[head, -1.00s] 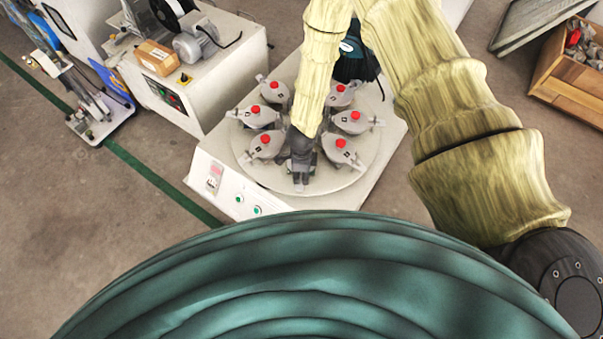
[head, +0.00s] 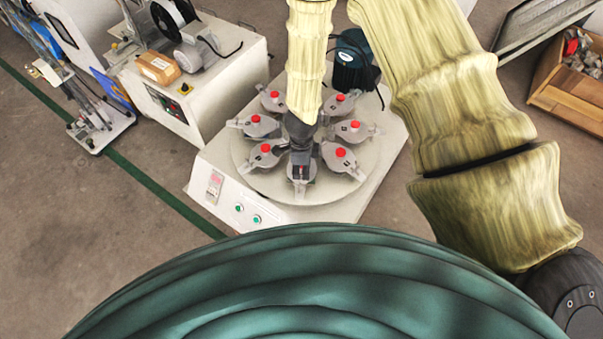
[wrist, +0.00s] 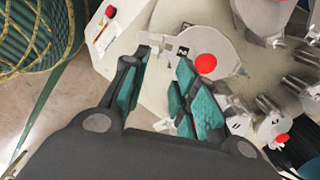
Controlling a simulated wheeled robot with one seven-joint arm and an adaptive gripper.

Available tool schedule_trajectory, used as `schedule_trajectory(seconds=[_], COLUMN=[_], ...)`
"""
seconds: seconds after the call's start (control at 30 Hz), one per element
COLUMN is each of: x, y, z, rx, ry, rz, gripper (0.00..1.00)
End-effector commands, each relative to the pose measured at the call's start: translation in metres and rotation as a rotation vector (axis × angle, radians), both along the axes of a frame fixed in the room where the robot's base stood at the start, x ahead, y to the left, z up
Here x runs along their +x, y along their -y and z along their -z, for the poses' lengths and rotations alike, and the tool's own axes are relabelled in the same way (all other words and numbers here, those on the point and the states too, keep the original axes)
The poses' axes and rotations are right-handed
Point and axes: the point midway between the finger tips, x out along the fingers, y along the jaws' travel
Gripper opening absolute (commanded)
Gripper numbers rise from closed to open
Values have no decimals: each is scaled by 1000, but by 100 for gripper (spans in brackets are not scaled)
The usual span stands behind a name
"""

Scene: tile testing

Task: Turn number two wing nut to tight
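The number two pot (wrist: 222,42), a grey lid with a red cap and a small "2" label (wrist: 183,52), lies just beyond my fingertips in the wrist view. Its pale metal wing nut (wrist: 170,45) appears between and just ahead of the fingertips; contact cannot be told. My gripper (wrist: 165,58) is open, with teal pads facing each other and a clear gap between them. In the head view my gripper (head: 301,158) hangs over the front pot (head: 301,188) of the round turntable (head: 250,170) and hides most of it.
Several similar red-capped pots, such as the left one (head: 254,126) and right one (head: 342,158), ring the turntable close to my gripper. The white machine base (head: 345,205) carries buttons at its front. A wooden crate (head: 570,95) is far right.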

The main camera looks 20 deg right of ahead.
Motion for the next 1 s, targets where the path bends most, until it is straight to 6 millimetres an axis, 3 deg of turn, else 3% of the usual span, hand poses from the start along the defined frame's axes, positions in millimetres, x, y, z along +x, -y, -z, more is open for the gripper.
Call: schedule_trajectory(seconds=[0.3, 0.87, 1.0], x=[0, 0, -8], y=[0, 0, 5], z=[-21, -22, -21], rx=[0, 0, -12], ry=[0, 0, -9], rz=[1, 1, -36], gripper=[29, 29, 29])
